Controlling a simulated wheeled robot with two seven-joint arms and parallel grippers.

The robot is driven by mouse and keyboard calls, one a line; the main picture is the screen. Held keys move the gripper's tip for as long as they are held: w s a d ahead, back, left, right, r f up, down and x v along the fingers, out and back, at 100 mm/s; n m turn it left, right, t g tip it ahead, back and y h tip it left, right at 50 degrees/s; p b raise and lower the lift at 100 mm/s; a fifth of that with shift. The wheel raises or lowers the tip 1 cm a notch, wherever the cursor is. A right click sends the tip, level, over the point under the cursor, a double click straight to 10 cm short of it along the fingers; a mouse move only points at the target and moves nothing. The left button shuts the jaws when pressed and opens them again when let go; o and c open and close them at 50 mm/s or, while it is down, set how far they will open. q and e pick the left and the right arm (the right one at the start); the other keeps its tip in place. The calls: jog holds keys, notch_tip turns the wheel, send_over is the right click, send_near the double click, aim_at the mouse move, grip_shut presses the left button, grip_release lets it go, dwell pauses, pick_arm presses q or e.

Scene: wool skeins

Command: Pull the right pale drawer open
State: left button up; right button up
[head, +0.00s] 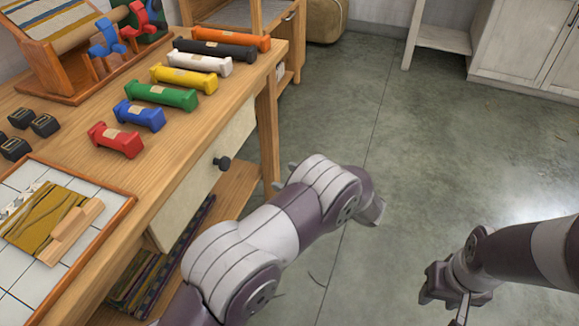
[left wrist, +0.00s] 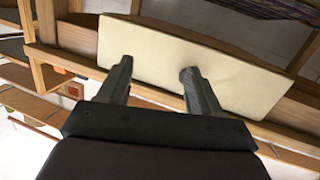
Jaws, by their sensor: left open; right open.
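The pale drawer (head: 215,180) is under the wooden table's top, with a dark round knob (head: 222,163) on its front. It looks shut in the head view. In the left wrist view the pale front (left wrist: 150,50) fills the upper middle. My left gripper (left wrist: 160,75) is open, its two fingers pointing at the front. The knob (left wrist: 186,73) shows just by the right finger's tip; I cannot tell whether they touch. In the head view only the left fingertips (head: 284,177) show past my forearm, right of the knob. My right gripper (head: 448,298) is open and empty over the floor.
Coloured wool skeins (head: 162,95) lie in a row on the table (head: 150,170). A tiled tray (head: 110,205) with a woven piece sits at the near left. A lower shelf (head: 235,190) holds folded textiles. The floor (head: 400,130) to the right is clear.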

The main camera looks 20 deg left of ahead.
aim_at(227, 163)
pick_arm(q)
jog(key=s+a+r+n+g+y, duration=0.2)
jog(key=s+r+g, duration=0.2)
jog(key=r, duration=0.1)
jog(key=a, duration=0.3)
jog(key=a+b, duration=0.1)
jog(key=a, duration=0.3)
jog(key=a+b, duration=0.1)
jog(key=a, duration=0.2)
jog(key=shift+w+a+f, duration=0.25)
jog(key=shift+w+f, duration=0.1)
jog(key=shift+a+r, duration=0.1)
jog(key=shift+a, duration=0.4)
grip_shut()
pick_arm(e)
jog(key=shift+s+f, duration=0.1)
jog(key=shift+f, duration=0.75)
